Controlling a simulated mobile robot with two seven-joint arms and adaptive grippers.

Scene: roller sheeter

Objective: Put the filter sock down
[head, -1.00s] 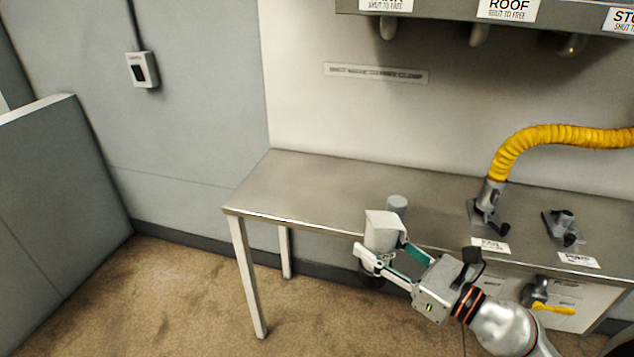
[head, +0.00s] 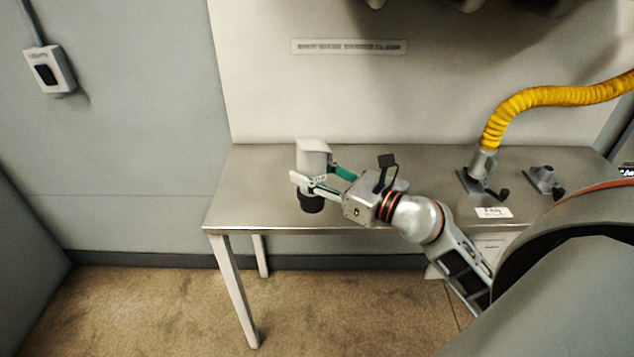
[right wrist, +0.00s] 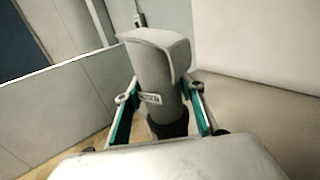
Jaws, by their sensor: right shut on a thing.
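The filter sock (head: 313,158) is a pale grey cylinder with a wider, squarish top and a dark lower end. My right gripper (head: 312,185) is shut on it around its middle and holds it upright. In the head view it appears over the left part of the steel table (head: 255,195); I cannot tell whether its dark base touches the top. In the right wrist view the sock (right wrist: 158,85) stands between the two fingers (right wrist: 160,108). My left gripper is not in view.
A yellow hose (head: 545,97) ends in a grey fitting (head: 481,170) on the table's right part. A second grey fitting (head: 543,180) stands beside it. The tabletop left of the sock is bare. A light switch (head: 49,71) is on the left wall.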

